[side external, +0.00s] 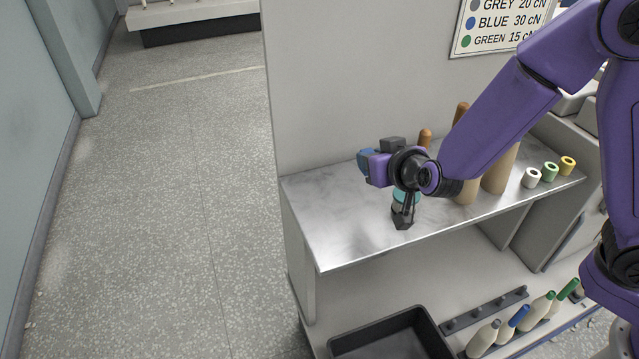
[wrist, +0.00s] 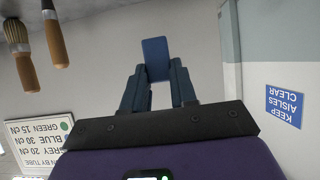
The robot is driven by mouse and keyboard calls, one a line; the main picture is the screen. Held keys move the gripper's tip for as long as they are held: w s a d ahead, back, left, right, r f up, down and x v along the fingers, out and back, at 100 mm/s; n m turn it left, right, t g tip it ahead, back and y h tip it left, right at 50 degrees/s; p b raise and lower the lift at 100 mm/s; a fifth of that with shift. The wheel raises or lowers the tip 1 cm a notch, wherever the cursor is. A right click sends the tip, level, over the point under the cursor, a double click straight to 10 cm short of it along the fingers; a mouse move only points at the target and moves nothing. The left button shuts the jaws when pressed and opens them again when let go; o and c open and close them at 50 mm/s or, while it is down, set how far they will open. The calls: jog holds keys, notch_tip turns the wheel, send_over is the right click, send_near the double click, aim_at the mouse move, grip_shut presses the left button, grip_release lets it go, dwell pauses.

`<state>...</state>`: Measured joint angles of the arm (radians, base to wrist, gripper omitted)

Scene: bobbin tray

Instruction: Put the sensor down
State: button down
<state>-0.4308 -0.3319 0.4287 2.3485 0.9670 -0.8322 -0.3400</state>
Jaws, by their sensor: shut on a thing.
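The sensor appears as a small blue block (wrist: 155,58) in the wrist view. My gripper (wrist: 157,88) is shut on it, with one dark finger on each side and the block reaching past the fingertips. In the side external view my gripper (side external: 365,162) points left over the marble-topped shelf (side external: 335,225). There I cannot clearly tell the sensor from the fingers. No contact between the sensor and a surface shows, and its height over the shelf is hard to judge. A teal spool (side external: 407,195) is partly hidden behind my wrist.
Below are a black tray (side external: 428,319) and a peg rail with several bobbins (side external: 483,338). The shelf's left part is bare.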

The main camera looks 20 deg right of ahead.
jog(key=w+a+f, duration=0.2)
jog(key=w+f, duration=0.1)
jog(key=w+a+f, duration=0.1)
jog(key=w+f, duration=0.2)
jog(key=w, duration=0.1)
jog(key=w+a+f, duration=0.2)
jog(key=w+f, duration=0.1)
jog(key=w, duration=0.1)
jog(key=shift+w+a, duration=0.2)
jog(key=shift+a, duration=0.15)
jog(key=shift+w+a+f, duration=0.15)
jog(key=shift+w+f, duration=0.15)
jog(key=shift+f, duration=1.6)
jog(key=shift+f, duration=0.1)
jog(key=c, duration=0.9)
grip_release()
